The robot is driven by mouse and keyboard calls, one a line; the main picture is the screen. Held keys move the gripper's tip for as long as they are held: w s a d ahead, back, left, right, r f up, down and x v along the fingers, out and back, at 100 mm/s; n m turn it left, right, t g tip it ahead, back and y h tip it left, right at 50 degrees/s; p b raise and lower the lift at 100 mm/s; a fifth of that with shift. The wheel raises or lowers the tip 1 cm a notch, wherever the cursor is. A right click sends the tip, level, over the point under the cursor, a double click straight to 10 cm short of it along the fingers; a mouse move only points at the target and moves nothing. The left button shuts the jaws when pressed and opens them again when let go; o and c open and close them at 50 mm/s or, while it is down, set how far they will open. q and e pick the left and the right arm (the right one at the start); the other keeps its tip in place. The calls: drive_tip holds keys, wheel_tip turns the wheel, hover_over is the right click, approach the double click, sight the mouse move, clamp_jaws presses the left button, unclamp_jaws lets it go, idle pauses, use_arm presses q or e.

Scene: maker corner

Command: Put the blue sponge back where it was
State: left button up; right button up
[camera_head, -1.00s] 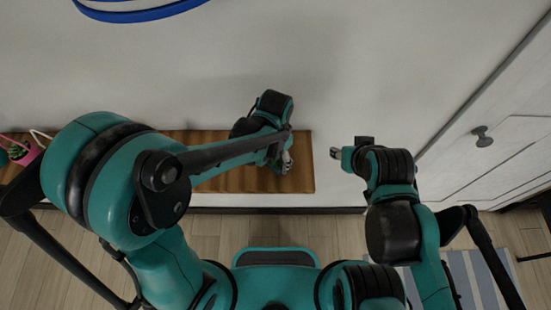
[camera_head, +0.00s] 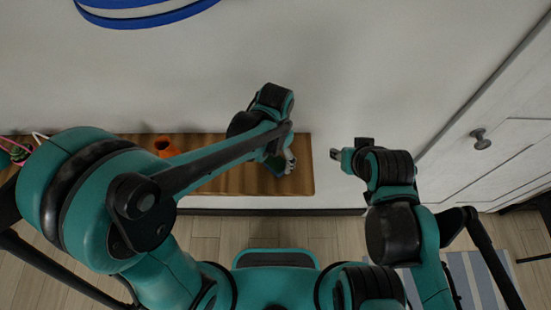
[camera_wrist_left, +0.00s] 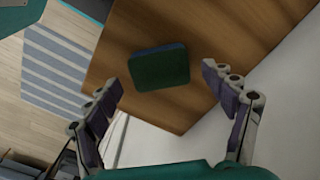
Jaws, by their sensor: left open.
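The blue sponge (camera_wrist_left: 160,68) has a dark green top face and a blue edge. It lies flat on the wooden shelf (camera_wrist_left: 205,28), near the shelf's end. My left gripper (camera_wrist_left: 158,83) is open, its fingers spread to either side of the view with the sponge ahead between them, and nothing is held. In the head view my left gripper (camera_head: 287,162) is over the right end of the shelf, and the sponge (camera_head: 276,165) is mostly hidden behind it. My right gripper (camera_head: 336,154) is off the shelf's right end; its jaws are too small to read.
An orange object (camera_head: 165,147) stands on the shelf, partly behind my left arm. A pink item (camera_head: 18,153) is at the far left. A white cabinet with a knob (camera_head: 481,139) is at the right. The shelf around the sponge looks clear.

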sight(275, 162)
use_arm(q)
wheel_tip(275, 162, up, 9)
drive_tip(key=p, duration=0.2)
drive_tip(key=s+a+r+n+t, duration=0.2)
drive_tip(key=a+n+t, duration=0.1)
drive_tip(key=a, duration=0.6)
drive_tip(key=s+a+r+n+t, duration=0.2)
drive_tip(key=a+n, duration=0.4)
drive_tip(key=a, duration=0.3)
drive_tip(key=shift+s+t, duration=0.6)
drive_tip(key=shift+t, duration=0.5)
drive_tip(key=shift+d, duration=0.1)
